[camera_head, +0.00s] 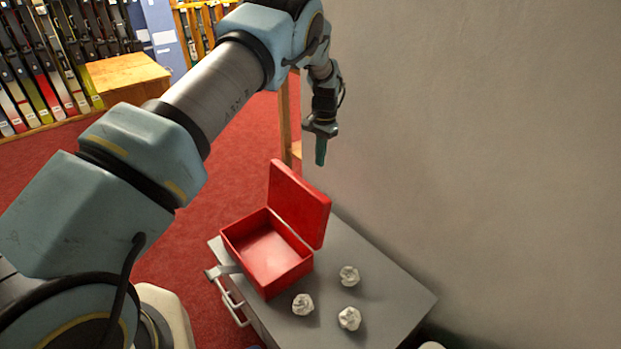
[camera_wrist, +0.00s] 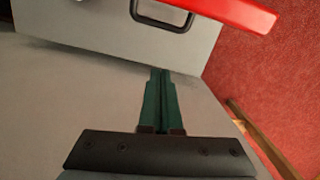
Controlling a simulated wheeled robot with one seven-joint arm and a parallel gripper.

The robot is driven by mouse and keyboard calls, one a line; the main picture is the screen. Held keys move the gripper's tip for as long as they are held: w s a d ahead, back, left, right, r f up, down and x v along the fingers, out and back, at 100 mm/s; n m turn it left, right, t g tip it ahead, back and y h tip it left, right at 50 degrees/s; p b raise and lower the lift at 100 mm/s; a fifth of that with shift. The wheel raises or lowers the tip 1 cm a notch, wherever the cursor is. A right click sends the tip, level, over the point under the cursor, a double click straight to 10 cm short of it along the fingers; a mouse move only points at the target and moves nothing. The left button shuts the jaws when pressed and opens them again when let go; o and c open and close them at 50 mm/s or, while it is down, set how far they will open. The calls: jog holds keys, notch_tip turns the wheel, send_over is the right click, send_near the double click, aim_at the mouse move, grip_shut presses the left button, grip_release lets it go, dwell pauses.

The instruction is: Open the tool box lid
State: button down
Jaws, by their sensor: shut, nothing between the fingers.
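The red tool box (camera_head: 285,268) stands on the left part of a grey cabinet top. Its lid (camera_head: 300,203) is open, raised on the hinge side and leaning back towards the wall. The inside of the box looks empty. My gripper (camera_head: 320,160) points down, above and slightly behind the lid's upper edge, apart from it in the picture. In the wrist view its green fingers (camera_wrist: 160,75) are together with nothing between them. A red edge (camera_wrist: 240,10) at the top of that view appears to be part of the tool box.
The grey cabinet (camera_head: 375,280) has a handle (camera_head: 230,298) on its left front. Several crumpled white balls (camera_head: 349,317) lie on its top, right of the box. A grey wall (camera_head: 480,120) rises behind. A wooden stool (camera_head: 127,72) and shelves stand at the back left.

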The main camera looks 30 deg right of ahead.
jog(key=a+f+m+p, duration=0.2)
jog(key=a+f, duration=0.1)
jog(key=f, duration=0.5)
jog(key=shift+s+a+f+p, duration=0.15)
jog(key=shift+s+a+p, duration=0.15)
dwell(0.3)
